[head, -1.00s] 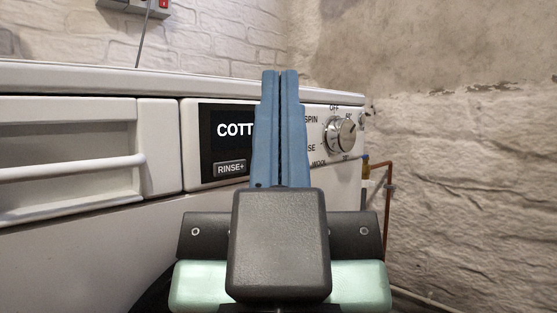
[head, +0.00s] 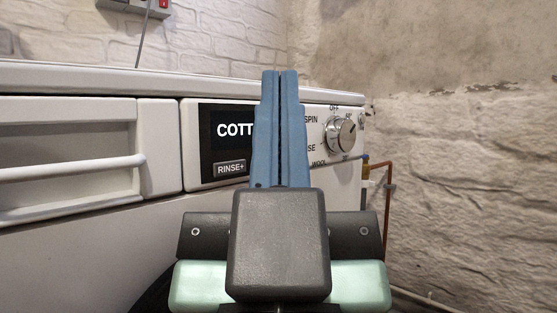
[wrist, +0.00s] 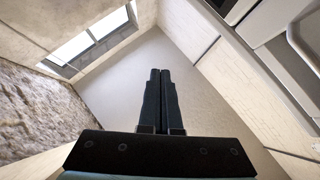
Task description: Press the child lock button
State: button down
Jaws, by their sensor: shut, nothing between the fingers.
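A white washing machine (head: 80,245) stands in front of me in the head view. Its control panel has a dark display (head: 232,126) reading "COTT", the rest of the word hidden behind my fingers. A "RINSE+" button (head: 230,169) sits below the display. A round silver dial (head: 341,134) is at the panel's right. My gripper (head: 280,75) has blue fingers shut together and empty, in front of the panel between display and dial. In the wrist view my gripper (wrist: 161,72) points towards a pale surface. I cannot make out a button labelled child lock; my fingers hide part of the panel.
A detergent drawer with a handle (head: 72,168) is at the left. A copper pipe (head: 388,205) runs beside the machine's right side. A rough stone wall (head: 465,190) is at the right. A socket with a red switch (head: 164,4) is on the back wall.

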jog(key=w+d+n+g+p, duration=0.4)
jog(key=w+g+p, duration=0.7)
jog(key=p, duration=1.9)
jog(key=s+d+f+n+g+p, duration=0.1)
jog(key=d+f+p, duration=0.3)
jog(key=p, duration=1.5)
jog(key=shift+s+d+f+n+g+y, duration=0.3)
jog(key=shift+s+f+g, duration=0.1)
jog(key=shift+s+f, duration=0.5)
jog(key=shift+w, duration=0.1)
jog(key=shift+w+a+p, duration=1.9)
jog(key=shift+w+a, duration=1.2)
jog(key=shift+a, duration=0.1)
